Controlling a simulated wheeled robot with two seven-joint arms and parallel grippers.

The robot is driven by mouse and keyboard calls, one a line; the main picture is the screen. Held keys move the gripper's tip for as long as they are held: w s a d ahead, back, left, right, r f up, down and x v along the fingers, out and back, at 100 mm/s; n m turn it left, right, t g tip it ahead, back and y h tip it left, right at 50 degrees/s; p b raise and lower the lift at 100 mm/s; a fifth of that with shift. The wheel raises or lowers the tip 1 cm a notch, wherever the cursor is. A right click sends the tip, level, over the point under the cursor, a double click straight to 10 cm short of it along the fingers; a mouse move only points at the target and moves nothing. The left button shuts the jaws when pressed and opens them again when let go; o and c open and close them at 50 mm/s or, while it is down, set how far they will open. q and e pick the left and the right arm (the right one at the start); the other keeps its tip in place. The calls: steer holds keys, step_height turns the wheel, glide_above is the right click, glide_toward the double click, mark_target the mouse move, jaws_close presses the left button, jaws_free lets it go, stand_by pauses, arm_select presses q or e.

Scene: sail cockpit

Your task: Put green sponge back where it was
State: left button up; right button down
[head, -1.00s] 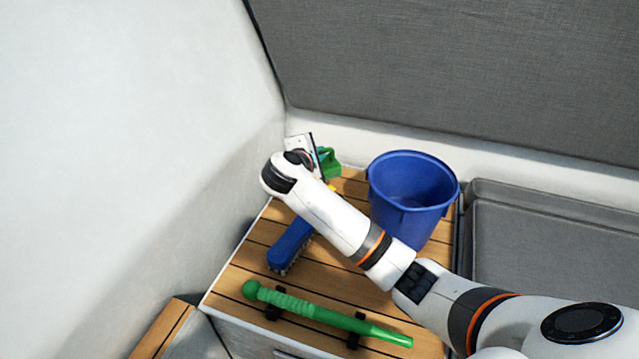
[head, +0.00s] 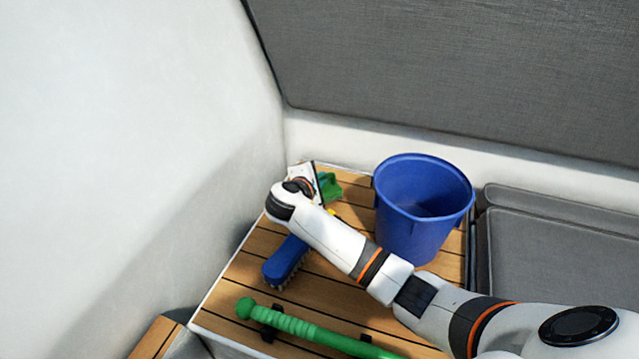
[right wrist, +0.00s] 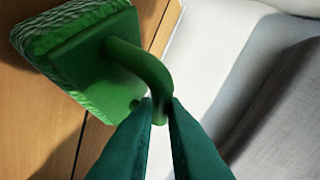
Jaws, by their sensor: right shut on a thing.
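The green sponge (head: 329,187) is at the back left of the slatted wooden top, partly hidden by my right gripper in the head view. In the right wrist view, the sponge (right wrist: 75,55) is a green block with a ridged pad and a curved handle. My right gripper (right wrist: 160,106), with dark teal fingers, is shut on the end of that handle. In the head view, the gripper (head: 322,180) is mostly hidden behind its own wrist. I cannot tell whether the pad touches the wood. My left gripper is not in view.
A blue bucket (head: 423,205) stands right of the sponge. A blue brush (head: 286,262) lies in front, under my right forearm. A green handle-like tool (head: 310,332) lies along the front edge. A white wall (head: 120,150) borders the left; grey cushions (head: 560,250) are at right.

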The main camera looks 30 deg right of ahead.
steer(key=shift+f, duration=0.15)
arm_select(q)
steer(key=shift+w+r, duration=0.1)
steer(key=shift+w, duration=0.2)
arm_select(e)
steer(key=shift+f, duration=0.1)
steer(key=c, duration=1.5)
jaws_free()
